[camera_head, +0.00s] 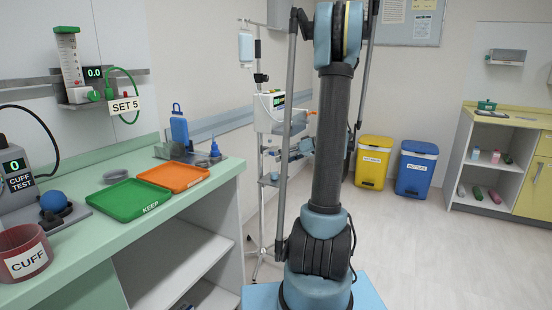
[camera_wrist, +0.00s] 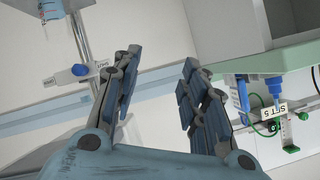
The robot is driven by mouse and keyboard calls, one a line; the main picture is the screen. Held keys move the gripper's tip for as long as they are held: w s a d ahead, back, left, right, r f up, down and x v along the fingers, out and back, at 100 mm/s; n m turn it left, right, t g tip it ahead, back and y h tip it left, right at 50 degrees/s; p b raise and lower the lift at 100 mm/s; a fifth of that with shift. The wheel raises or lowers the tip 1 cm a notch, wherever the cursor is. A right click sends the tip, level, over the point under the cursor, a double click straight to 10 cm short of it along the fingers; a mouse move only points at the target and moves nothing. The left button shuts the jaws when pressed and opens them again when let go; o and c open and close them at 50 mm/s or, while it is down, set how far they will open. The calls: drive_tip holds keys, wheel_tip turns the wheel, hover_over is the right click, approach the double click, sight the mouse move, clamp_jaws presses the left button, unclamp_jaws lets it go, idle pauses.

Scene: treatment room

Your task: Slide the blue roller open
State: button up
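In the wrist view, a small blue round part (camera_wrist: 80,70), possibly the blue roller, sits on a white fitting beside a pale pole. In the head view my arm hides most of the gripper, and I cannot make out the roller there.
A drip stand (camera_head: 261,170) with a pump (camera_head: 268,112) stands behind my arm. The green counter (camera_head: 95,235) at left bears a green tray (camera_head: 128,200), an orange tray (camera_head: 173,177) and a cuff cup (camera_head: 24,253). Yellow (camera_head: 373,165) and blue bins (camera_head: 416,170) stand behind. Floor at right is clear.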

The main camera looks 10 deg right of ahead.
drive_tip(key=w+d+f+n+t+y, duration=0.1)
drive_tip(key=w+d+f+t+y, duration=0.15)
drive_tip(key=w+d, duration=0.35)
drive_tip(key=n+t+y, duration=0.1)
drive_tip(key=n+t, duration=0.1)
approach(273, 154)
drive_tip(key=w+x, duration=0.1)
drive_tip(key=x, duration=0.7)
drive_tip(key=shift+w+f, duration=0.2)
drive_tip(key=shift+f, duration=0.15)
